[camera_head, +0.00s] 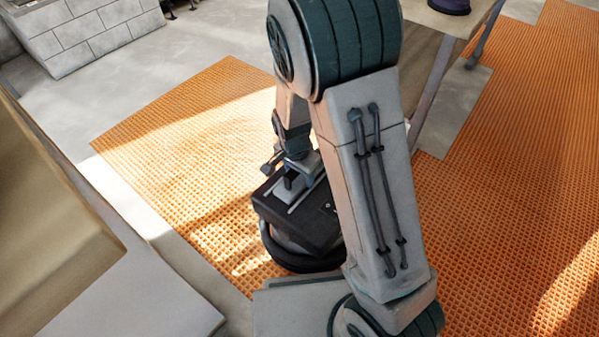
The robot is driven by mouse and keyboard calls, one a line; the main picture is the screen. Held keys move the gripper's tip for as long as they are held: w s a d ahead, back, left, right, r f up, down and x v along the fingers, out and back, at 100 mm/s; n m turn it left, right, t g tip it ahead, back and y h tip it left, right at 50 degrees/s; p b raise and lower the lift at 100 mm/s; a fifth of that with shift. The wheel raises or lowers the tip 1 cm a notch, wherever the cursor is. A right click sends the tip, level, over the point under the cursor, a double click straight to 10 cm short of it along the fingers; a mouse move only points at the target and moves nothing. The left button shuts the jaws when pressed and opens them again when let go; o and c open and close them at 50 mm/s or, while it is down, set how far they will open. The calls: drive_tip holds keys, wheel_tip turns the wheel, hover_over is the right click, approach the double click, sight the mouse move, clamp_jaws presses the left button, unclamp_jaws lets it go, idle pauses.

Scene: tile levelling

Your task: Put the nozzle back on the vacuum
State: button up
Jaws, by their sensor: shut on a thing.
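A dark, boxy unit with a rounded black lower rim, which looks like the vacuum (325,228), stands on the orange matting just beyond my base. My gripper (290,186) points down at its top, left of my forearm. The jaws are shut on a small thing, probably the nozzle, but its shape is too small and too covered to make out. I cannot tell whether it touches the vacuum. My arm hides the right side of the vacuum.
Orange waffle-textured matting (185,135) covers much of the grey floor (130,90). A tan-topped block (45,220) stands close at the left. A table (425,45) with a dark round object (450,5) stands at the upper right. A pale block wall (85,40) is at the back left.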

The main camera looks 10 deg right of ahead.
drive_tip(key=shift+s+f, duration=0.3)
drive_tip(key=shift+f, duration=0.3)
drive_tip(key=o, duration=0.9)
drive_tip(key=shift+f, duration=0.15)
drive_tip(key=shift+c, duration=0.2)
drive_tip(key=shift+d, duration=0.1)
drive_tip(key=shift+w+r, duration=0.1)
drive_tip(key=shift+r, duration=0.3)
drive_tip(key=r+p, duration=0.2)
drive_tip(key=r, duration=0.2)
drive_tip(key=r+p, duration=0.2)
drive_tip(key=r, duration=0.2)
drive_tip(key=a+r+p, duration=0.1)
drive_tip(key=r+p, duration=0.1)
drive_tip(key=r, duration=0.2)
drive_tip(key=shift+s+r, duration=0.3)
drive_tip(key=shift+s, duration=0.1)
drive_tip(key=s+d+r+n, duration=0.4)
drive_tip(key=s+r, duration=0.1)
drive_tip(key=s, duration=0.2)
drive_tip(key=s+d+r+n+y, duration=0.1)
drive_tip(key=s+d+r+n, duration=0.4)
drive_tip(key=s+r, duration=0.1)
drive_tip(key=shift+s+d, duration=0.25)
drive_tip(key=shift+s, duration=0.4)
